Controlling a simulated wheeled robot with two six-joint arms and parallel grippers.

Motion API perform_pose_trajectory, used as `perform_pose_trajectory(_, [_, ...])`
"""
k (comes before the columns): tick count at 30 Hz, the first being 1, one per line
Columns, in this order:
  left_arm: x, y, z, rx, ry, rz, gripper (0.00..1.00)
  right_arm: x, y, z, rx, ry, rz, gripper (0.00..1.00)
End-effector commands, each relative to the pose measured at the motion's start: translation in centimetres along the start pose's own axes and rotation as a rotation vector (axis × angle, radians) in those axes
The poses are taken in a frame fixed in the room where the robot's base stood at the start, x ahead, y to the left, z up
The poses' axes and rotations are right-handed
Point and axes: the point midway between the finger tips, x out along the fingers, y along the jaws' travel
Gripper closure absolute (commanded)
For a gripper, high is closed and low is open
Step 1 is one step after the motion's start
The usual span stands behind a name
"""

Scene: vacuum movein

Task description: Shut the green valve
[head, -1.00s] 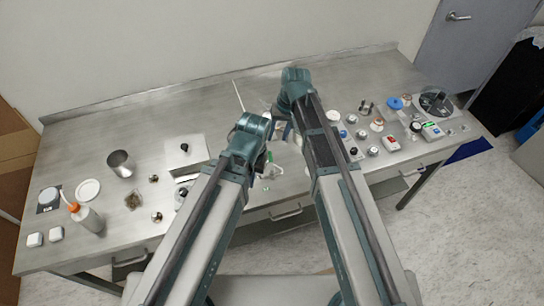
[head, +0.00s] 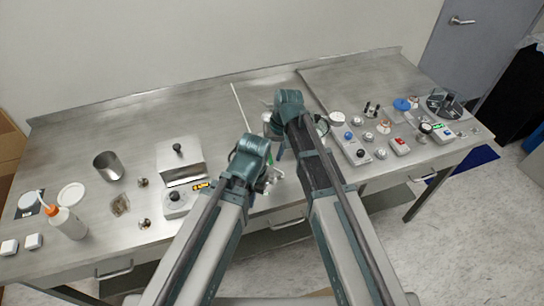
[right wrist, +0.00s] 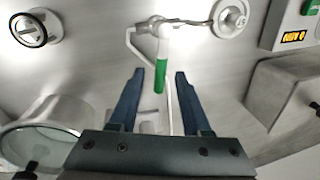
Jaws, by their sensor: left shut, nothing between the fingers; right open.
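The green valve handle (right wrist: 160,76) shows in the right wrist view, hanging from a pale metal pipe fitting with a round flange (right wrist: 231,17) at its right. My right gripper (right wrist: 159,73) is open, with one dark finger on each side of the handle in the picture; I see no contact and cannot tell the depth between them. In the head view my right gripper (head: 272,124) is over the middle of the bench, largely hidden by its wrist. My left gripper (head: 268,180) is shut and empty, nearer the bench's front edge. The valve is not clear in the head view.
On the metal bench (head: 300,88), a lidded box (head: 180,163) and a display unit (head: 176,205) stand left of the arms. A metal beaker (head: 108,166) and a squeeze bottle (head: 66,222) stand farther left. A panel of knobs (head: 348,140) lies to the right.

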Motion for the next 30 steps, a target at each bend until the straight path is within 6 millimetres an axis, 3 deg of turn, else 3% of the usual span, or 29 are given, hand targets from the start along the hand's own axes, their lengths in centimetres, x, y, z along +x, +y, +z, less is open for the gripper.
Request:
perform_pose_trajectory(2, [-0.05,-0.01,0.0,0.0,0.0,0.0,1.0,-0.05,-0.02,0.0,0.0,0.0,0.0,0.52])
perform_pose_trajectory(10, [-0.05,-0.01,0.0,0.0,0.0,0.0,1.0,-0.04,-0.01,0.0,0.0,0.0,0.0,0.99])
perform_pose_trajectory(30, [-0.04,-0.01,0.0,0.0,0.0,0.0,1.0,-0.04,0.0,0.01,0.0,0.0,0.0,1.0])
